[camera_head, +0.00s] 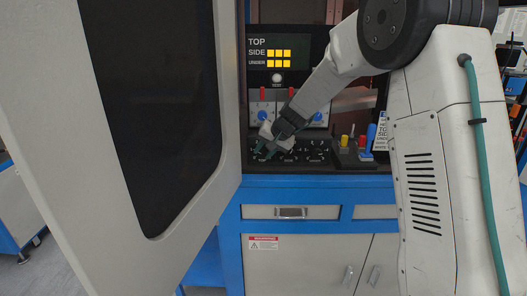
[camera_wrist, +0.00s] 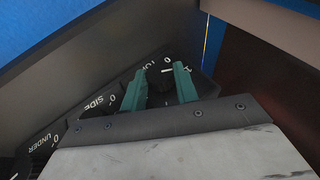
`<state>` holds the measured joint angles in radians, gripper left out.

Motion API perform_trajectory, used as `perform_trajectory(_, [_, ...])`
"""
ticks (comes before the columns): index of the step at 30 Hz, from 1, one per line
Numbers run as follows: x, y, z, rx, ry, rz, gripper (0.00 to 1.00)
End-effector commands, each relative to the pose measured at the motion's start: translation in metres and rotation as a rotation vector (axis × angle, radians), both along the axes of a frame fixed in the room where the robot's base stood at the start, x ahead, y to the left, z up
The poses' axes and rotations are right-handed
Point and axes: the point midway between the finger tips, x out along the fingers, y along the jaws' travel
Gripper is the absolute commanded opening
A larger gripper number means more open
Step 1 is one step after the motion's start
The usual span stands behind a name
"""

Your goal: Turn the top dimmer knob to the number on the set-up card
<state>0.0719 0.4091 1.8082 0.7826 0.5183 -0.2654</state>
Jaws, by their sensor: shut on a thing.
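The black top dimmer knob (camera_wrist: 158,88) sits between the teal fingers of my gripper (camera_wrist: 159,70) in the wrist view, beside the TOP label. My gripper is shut on it, and its lower part hides much of the dial. A small white mark shows at the knob's far edge; I cannot read its setting. In the head view my gripper (camera_head: 264,150) reaches down to the left end of the dark dial panel (camera_head: 318,156). The white set-up card (camera_head: 381,133) stands at the right, partly hidden by my arm; its numbers are too small to read.
The SIDE (camera_wrist: 97,103) and UNDER labels lie further left on the panel in the wrist view. A display (camera_head: 279,52) shows yellow squares at SIDE and UNDER, none at TOP. Coloured buttons (camera_head: 362,143) stand right of the dials. An open door (camera_head: 190,215) fills the left.

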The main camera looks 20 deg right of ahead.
Motion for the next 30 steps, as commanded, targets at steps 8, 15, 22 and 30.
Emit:
perform_trajectory(8, [-0.0008,-0.0024,-0.0016,0.121,-0.039,-0.001,0.07])
perform_trajectory(15, [-0.0012,-0.0024,-0.0021,0.167,-0.053,0.000,0.07])
perform_trajectory(22, [-0.0012,-0.0022,-0.0021,0.174,-0.055,0.001,0.07])
perform_trajectory(30, [-0.0013,-0.0021,-0.0022,0.175,-0.055,0.000,0.52])
